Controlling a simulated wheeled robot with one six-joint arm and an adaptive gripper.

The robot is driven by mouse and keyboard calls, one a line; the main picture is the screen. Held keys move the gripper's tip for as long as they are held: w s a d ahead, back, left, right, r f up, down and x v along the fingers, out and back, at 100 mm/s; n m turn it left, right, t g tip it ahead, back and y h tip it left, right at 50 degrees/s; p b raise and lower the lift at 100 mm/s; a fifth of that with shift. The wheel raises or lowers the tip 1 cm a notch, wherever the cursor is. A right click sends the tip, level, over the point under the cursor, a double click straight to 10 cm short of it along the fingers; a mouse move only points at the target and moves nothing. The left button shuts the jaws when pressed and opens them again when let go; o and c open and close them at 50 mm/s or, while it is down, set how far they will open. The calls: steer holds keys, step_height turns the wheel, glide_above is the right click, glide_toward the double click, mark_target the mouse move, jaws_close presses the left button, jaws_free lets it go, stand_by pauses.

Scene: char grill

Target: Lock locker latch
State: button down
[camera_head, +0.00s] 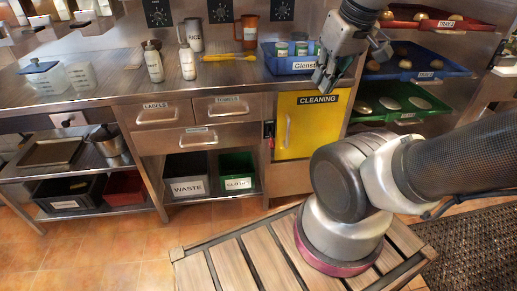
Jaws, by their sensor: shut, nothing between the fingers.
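The yellow locker (309,139) labelled CLEANING is under the counter, right of the drawers. Its door looks closed, with a vertical handle on its left side. A small red and black latch (269,131) is at the door's left edge; its exact position is too small to tell. My gripper (324,82) is shut and empty, pointing down in front of the counter edge and above the locker's upper right. It is apart from the latch, up and to the right of it.
Tray shelves (409,73) stand at right. Drawers (191,137) and bins labelled WASTE (188,188) and CLOTH (237,184) are left of the locker. Tiled floor (120,245) is clear at lower left.

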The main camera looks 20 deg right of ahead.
stand_by(0.3)
steer(key=w+a+f+n+g+h, duration=0.2)
steer(key=w+a+f+n+g, duration=0.15)
steer(key=w+f, duration=0.65)
steer(key=w+a+f+n+g+h, duration=0.25)
steer(key=w+f+g, duration=0.25)
steer(key=w+f, duration=0.5)
steer(key=w+a+f+n+h, duration=0.15)
steer(key=w+f, duration=0.25)
steer(key=f, duration=0.5)
steer(key=w+a+f+n+t+h, duration=0.1)
steer(key=w+f+h, duration=0.25)
steer(key=f, duration=0.45)
steer(key=w+a+f+n+h, duration=0.1)
steer(key=w+f+n, duration=0.1)
steer(key=w+f, duration=0.5)
steer(key=w+a+f+t+h, duration=0.1)
steer(key=w+f+t+h, duration=0.1)
steer(key=w, duration=0.6)
steer(key=shift+a+f+t+h, duration=0.35)
steer(key=shift+f+t, duration=0.15)
steer(key=shift+t, duration=0.45)
steer(key=shift+w, duration=0.1)
